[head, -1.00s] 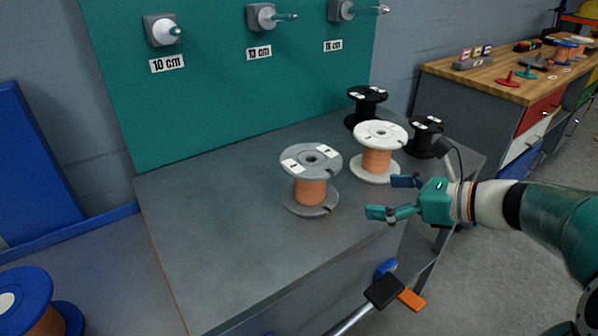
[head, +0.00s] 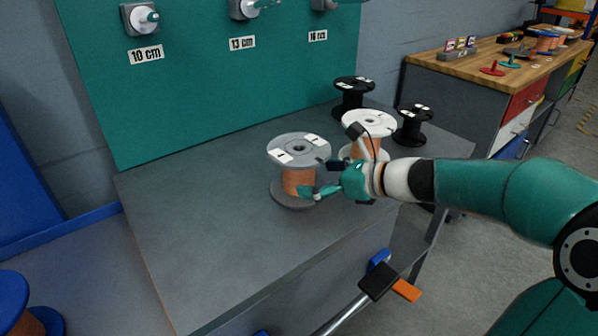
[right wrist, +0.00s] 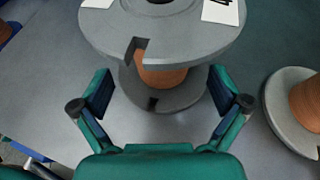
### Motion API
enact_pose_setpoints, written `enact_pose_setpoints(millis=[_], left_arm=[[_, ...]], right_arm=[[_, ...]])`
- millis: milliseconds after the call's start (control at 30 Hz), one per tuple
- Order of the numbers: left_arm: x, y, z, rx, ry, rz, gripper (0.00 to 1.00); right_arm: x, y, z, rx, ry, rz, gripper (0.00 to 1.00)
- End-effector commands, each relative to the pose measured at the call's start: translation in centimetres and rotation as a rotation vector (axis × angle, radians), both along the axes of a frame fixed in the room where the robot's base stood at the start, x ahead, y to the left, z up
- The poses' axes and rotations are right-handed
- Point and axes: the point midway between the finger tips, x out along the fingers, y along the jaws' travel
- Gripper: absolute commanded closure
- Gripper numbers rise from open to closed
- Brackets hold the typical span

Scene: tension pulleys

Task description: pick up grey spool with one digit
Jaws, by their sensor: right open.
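The grey spool (head: 290,143), with orange-brown winding and white labels on its top flange, stands upright on the grey table (head: 215,225). The label digits are too small or cut off to read surely. In the right wrist view the grey spool (right wrist: 165,38) is straight ahead, its flange notched. My right gripper (head: 318,178) is open at its right side, fingers at about winding height. In the right wrist view the open fingers (right wrist: 162,90) are spread on either side of the winding, not closed on it. My left gripper is not in view.
A white spool (head: 369,121) stands close behind my right gripper, partly hidden by it. Two black spools (head: 352,96) (head: 412,124) stand farther back. Pegs marked in cm stick out of the green board (head: 200,90). The table's left part is clear.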

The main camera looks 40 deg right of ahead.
Motion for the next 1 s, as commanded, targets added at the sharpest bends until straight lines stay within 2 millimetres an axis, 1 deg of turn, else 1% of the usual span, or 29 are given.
enact_pose_setpoints(millis=[200, 300, 433, 600, 633, 867, 900, 967, 1000], left_arm=[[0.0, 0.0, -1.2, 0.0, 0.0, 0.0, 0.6], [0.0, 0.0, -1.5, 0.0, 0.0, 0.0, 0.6], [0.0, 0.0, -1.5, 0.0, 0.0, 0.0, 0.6], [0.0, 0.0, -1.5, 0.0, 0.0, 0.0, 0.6], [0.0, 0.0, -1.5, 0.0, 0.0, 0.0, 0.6], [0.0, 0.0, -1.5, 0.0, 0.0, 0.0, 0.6], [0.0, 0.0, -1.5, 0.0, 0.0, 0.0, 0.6], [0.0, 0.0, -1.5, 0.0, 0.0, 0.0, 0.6], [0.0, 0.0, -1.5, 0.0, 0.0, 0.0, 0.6]], right_arm=[[2.9, 0.3, -0.9, 0.001, -0.001, 0.004, 0.01], [3.9, 0.5, -1.4, 0.002, -0.001, 0.001, 0.01], [4.5, 0.5, -1.5, 0.001, -0.001, 0.0, 0.01], [4.5, 0.5, -1.4, 0.001, -0.001, -0.001, 0.01], [4.5, 0.5, -1.4, 0.001, -0.001, -0.001, 0.03], [4.5, 0.5, -1.5, 0.001, -0.001, -0.001, 0.41], [4.5, 0.5, -1.4, 0.001, -0.001, -0.001, 0.48], [4.5, 0.5, -1.4, 0.001, -0.001, -0.001, 0.58], [4.5, 0.5, -1.4, 0.001, -0.001, -0.001, 0.64]])
